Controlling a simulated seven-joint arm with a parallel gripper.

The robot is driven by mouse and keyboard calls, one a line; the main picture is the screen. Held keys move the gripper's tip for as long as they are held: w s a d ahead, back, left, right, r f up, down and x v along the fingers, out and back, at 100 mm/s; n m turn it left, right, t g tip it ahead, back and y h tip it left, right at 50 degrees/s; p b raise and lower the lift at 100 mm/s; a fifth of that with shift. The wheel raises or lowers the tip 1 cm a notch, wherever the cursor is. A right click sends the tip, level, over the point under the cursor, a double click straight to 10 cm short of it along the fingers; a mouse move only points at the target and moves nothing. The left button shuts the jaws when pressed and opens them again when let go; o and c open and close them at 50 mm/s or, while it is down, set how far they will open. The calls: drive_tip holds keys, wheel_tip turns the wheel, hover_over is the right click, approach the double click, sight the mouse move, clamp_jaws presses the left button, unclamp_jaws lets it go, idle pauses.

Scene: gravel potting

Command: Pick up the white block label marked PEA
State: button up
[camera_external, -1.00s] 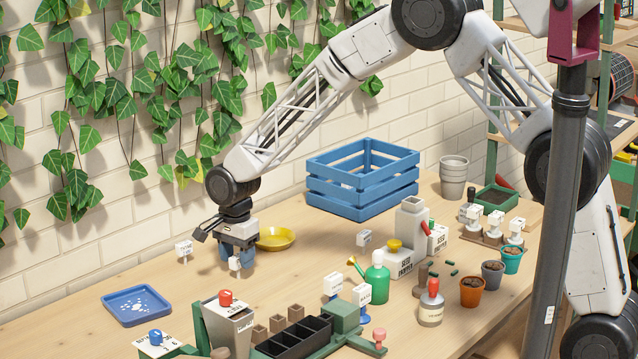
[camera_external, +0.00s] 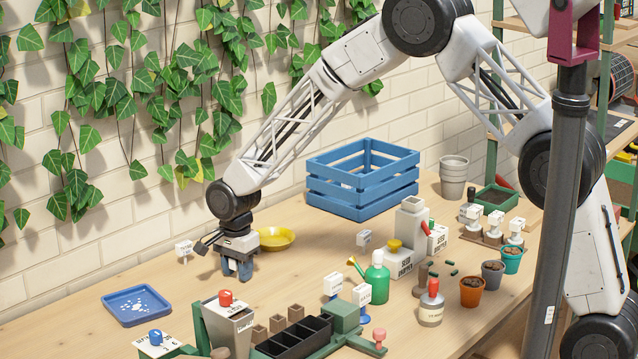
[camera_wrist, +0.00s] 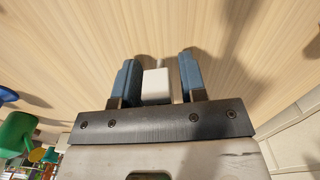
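A white block label (camera_wrist: 156,88) stands on the wooden bench between the fingers of my gripper (camera_wrist: 160,80) in the wrist view. Its lettering cannot be read here. The left finger is close beside the block, and a gap shows between the block and the right finger, so the gripper is open around it. In the external view my gripper (camera_external: 238,269) points down with its blue fingers low over the bench, left of the yellow dish, and mostly hides the block. Another white label (camera_external: 184,247) stands to the left near the wall, its text unreadable.
A yellow dish (camera_external: 289,240) lies just right of my gripper, with a blue crate (camera_external: 362,190) behind. A blue tray (camera_external: 112,303) is at front left.

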clamp_jaws()
drive_tip(key=shift+r, duration=0.1)
drive_tip(key=shift+r, duration=0.7)
wheel_tip(320, 180, up, 2)
drive_tip(key=shift+r, duration=0.15)
drive_tip(key=s+d, duration=0.3)
drive_tip(key=d, duration=0.1)
drive_tip(key=s+d, duration=0.3)
drive_tip(key=d, duration=0.1)
drive_tip(key=s+d+r, duration=0.1)
drive_tip(key=s+d, duration=0.3)
drive_tip(key=shift+s+d, duration=0.1)
drive_tip(key=shift+d, duration=0.05)
